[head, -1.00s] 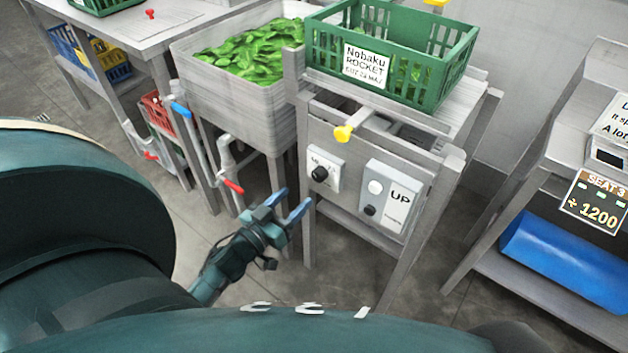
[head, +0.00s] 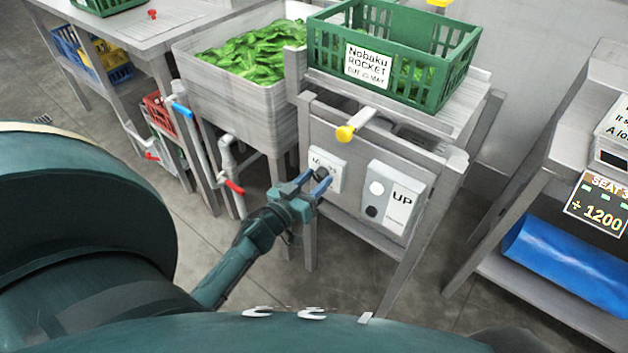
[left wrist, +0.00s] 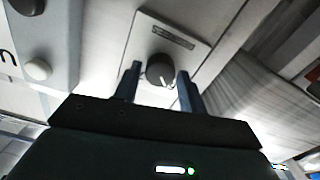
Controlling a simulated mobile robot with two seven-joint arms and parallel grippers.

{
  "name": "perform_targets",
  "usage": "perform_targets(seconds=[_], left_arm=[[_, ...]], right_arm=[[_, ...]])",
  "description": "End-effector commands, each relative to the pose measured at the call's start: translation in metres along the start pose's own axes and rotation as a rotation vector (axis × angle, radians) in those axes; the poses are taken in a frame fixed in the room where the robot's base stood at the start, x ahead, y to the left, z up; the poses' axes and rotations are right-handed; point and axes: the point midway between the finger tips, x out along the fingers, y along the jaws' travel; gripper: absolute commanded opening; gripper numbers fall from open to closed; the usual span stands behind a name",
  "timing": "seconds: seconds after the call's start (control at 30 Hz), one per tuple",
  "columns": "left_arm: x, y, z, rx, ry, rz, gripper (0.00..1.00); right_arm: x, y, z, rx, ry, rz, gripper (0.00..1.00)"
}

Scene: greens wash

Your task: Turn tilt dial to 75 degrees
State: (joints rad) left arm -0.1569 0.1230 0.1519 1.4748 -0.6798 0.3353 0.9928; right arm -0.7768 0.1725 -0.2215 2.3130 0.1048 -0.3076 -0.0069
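The tilt dial (left wrist: 160,71) is a round black knob with a white pointer mark on a pale plate (left wrist: 183,35), its label too small to read. In the head view the dial (head: 321,173) is partly hidden by my left gripper (head: 314,180). In the left wrist view the fingers of the left gripper (left wrist: 160,80) are apart, one on each side of the knob. I cannot tell whether they touch it. My right gripper is not in view.
A box marked UP (head: 402,197) with buttons sits just right of the dial. A yellow-ended lever (head: 346,133) sticks out above it. A green crate (head: 420,95) stands on top. A red-handled valve (head: 234,187) is at the left, below the basin of leaves (head: 240,105).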

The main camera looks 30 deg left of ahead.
Motion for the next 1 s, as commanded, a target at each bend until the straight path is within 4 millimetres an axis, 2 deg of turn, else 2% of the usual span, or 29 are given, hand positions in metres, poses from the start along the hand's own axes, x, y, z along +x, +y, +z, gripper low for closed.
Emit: perform_targets(seconds=[0.07,0.37,0.67,1.0], left_arm=[[-0.0002,0.0,0.0,0.0,0.0,0.0,0.34],[-0.0003,0.0,0.0001,0.0,0.0,0.0,0.1],[-0.0004,0.0,0.0,0.035,0.0,0.0,0.09],[-0.0003,0.0005,0.0001,0.252,-0.001,0.0,0.09]], right_arm=[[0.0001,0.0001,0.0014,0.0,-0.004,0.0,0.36],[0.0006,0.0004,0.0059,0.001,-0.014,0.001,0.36],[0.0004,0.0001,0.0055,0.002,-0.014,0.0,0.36],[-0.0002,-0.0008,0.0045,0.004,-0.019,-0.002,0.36]])
